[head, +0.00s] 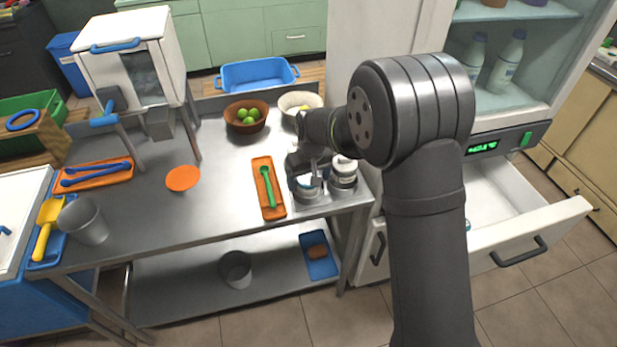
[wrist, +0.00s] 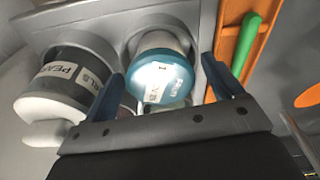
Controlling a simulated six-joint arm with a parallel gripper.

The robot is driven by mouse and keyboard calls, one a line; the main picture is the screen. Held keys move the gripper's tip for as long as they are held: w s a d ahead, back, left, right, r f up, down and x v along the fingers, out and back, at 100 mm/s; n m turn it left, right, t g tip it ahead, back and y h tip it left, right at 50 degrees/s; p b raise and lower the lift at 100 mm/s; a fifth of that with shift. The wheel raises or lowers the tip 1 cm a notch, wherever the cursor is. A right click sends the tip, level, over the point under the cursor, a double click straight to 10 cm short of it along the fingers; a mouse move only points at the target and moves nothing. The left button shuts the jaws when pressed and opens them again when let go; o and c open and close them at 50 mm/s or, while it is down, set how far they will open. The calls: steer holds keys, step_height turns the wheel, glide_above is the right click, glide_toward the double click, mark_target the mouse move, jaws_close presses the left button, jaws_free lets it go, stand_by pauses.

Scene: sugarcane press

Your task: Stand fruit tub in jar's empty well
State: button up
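The fruit tub, with a round blue lid and a label I cannot fully read, is in the wrist view (wrist: 163,72). It appears to sit in one well of a grey metal holder (wrist: 115,22). My gripper (wrist: 168,72) has its two blue fingers on either side of the tub, with a visible gap at the right finger. In the head view my gripper (head: 308,172) hangs over the left part of the holder (head: 325,199) and hides much of the tub. A dark jar with a white lid and a "PEARLS" label (wrist: 68,80) stands in the neighbouring well.
An orange tray with a green spoon (head: 268,188) lies left of the holder. Bowls, one with green fruit (head: 246,116) and one cream (head: 300,101), stand behind. An open drawer (head: 520,215) is at the right. The counter's middle is mostly clear around an orange disc (head: 183,178).

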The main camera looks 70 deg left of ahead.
mark_target(308, 176)
steer(key=shift+r, duration=0.1)
step_height(308, 176, up, 12)
steer(key=d, duration=0.1)
steer(key=shift+d, duration=0.25)
steer(key=shift+w, duration=0.1)
steer(key=f, duration=0.4)
steer(key=a+f, duration=0.1)
steer(key=f, duration=0.7)
steer(key=shift+a+f, duration=0.25)
steer(key=shift+f, duration=0.1)
step_height(308, 176, up, 3)
steer(key=shift+r, duration=0.6)
